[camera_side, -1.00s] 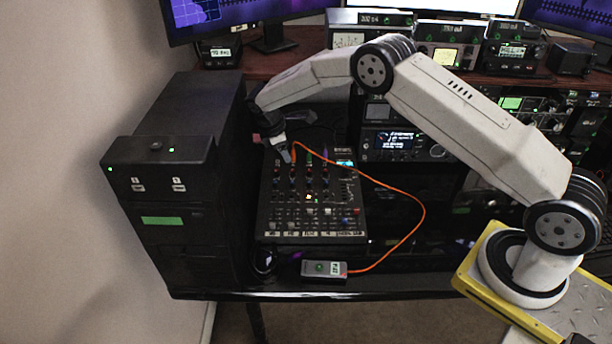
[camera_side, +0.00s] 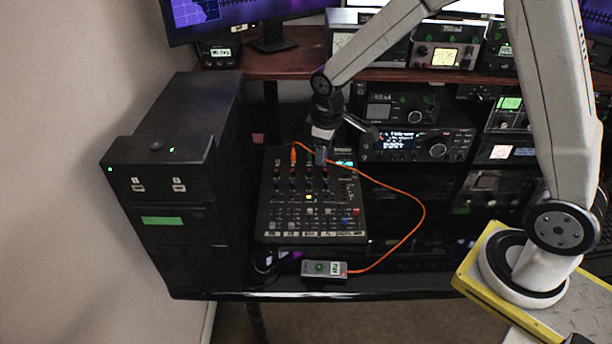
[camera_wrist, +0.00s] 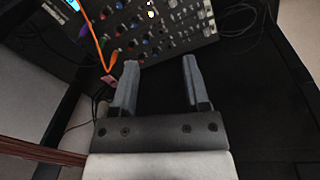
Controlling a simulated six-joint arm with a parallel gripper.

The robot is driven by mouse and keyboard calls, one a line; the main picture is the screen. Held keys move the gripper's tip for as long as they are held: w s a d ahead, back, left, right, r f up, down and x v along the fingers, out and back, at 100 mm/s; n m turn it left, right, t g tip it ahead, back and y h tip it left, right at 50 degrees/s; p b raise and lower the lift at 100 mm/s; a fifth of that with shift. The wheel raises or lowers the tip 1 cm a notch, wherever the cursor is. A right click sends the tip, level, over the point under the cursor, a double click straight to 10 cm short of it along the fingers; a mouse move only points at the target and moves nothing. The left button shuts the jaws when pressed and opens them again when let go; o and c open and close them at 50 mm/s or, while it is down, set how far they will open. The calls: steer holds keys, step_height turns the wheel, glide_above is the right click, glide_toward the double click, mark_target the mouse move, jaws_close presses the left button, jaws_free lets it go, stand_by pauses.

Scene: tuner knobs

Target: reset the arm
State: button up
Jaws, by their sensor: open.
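My gripper (camera_side: 322,154) is raised near the back edge of the mixer (camera_side: 311,205) in the side view, pointing downward. In the wrist view its two grey fingers (camera_wrist: 157,80) stand apart with nothing between them. The mixer's knobs show beyond the fingertips in the wrist view (camera_wrist: 160,25). An orange cable (camera_side: 405,196) is plugged in at the mixer's back left and runs to a small grey box (camera_side: 324,269) in front. The cable also shows beside the left finger in the wrist view (camera_wrist: 97,45). The gap between gripper and mixer is hard to judge.
A black tower case (camera_side: 170,190) stands left of the mixer. Radio units (camera_side: 417,145) sit to the right, under a wooden shelf (camera_side: 285,66) with more units and monitors. The desk's front edge (camera_side: 300,295) is low in the side view.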

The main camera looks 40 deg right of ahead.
steer(key=s+r+m+t, duration=0.1)
steer(key=s+m, duration=0.4)
steer(key=s, duration=1)
steer(key=shift+a+y, duration=0.35)
steer(key=shift+y, duration=0.05)
steer(key=shift+w+r, duration=0.1)
steer(key=shift+w, duration=0.05)
steer(key=n+g, duration=0.2)
steer(key=n, duration=1.1)
glide_above(293, 170)
step_height(293, 170, down, 12)
steer(key=shift+s+a, duration=0.2)
steer(key=shift+s, duration=0.2)
steer(key=shift+f, duration=0.3)
steer(key=shift+w+d+f, duration=0.1)
steer(key=shift+w+f, duration=0.05)
steer(key=shift+f, duration=1.7)
steer(key=shift+w+d+f, duration=0.1)
steer(key=shift+w+f, duration=0.05)
steer(key=shift+f, duration=1.7)
